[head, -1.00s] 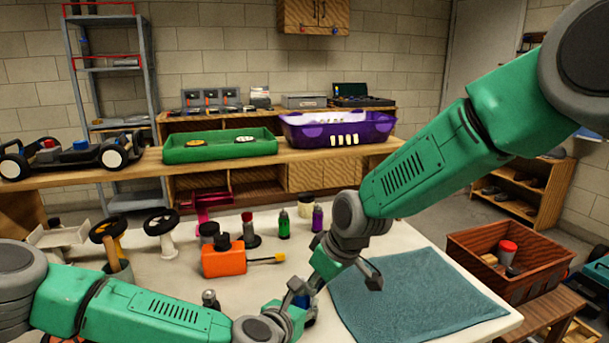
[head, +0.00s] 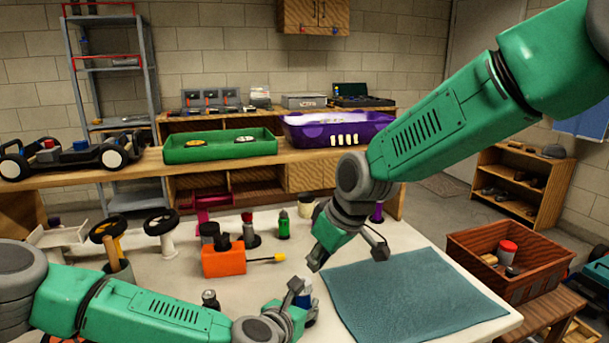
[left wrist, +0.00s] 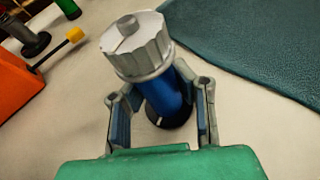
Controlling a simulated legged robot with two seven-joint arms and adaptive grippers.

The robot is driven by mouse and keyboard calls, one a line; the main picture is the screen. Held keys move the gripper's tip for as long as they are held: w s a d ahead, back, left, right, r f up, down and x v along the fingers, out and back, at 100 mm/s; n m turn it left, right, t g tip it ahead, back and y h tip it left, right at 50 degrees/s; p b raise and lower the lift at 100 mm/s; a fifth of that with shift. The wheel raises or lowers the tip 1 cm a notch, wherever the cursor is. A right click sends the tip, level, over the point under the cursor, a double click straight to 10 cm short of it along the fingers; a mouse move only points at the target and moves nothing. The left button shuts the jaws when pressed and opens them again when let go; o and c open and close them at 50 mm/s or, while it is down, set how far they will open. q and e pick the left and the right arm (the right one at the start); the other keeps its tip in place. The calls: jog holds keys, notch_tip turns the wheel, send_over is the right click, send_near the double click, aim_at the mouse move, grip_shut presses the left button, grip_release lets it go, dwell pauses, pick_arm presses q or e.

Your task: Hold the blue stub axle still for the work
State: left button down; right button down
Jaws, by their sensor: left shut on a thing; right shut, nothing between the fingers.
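The blue stub axle (left wrist: 168,98) stands on the white table in the left wrist view, with a ridged silver cap or nut (left wrist: 138,45) at its top. My left gripper (left wrist: 160,115) is shut on it, one finger on each side of the blue body. In the head view the left gripper (head: 300,302) is at the table's front, and the axle is mostly hidden behind its fingers. My right gripper (head: 348,258) is shut and empty, above the table, up and to the right of the left gripper and apart from the axle.
A teal mat (head: 415,290) lies right of the axle. An orange box (head: 224,260) with a yellow-tipped rod, a green bottle (head: 284,226) and wheels on stands (head: 162,228) stand to the left and behind. A brown crate (head: 480,262) is at the right.

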pick_arm(q)
jog(key=c, duration=1.3)
grip_release()
jog(key=v, duration=1.2)
jog(key=shift+a+f, duration=0.1)
jog(key=shift+f, duration=0.05)
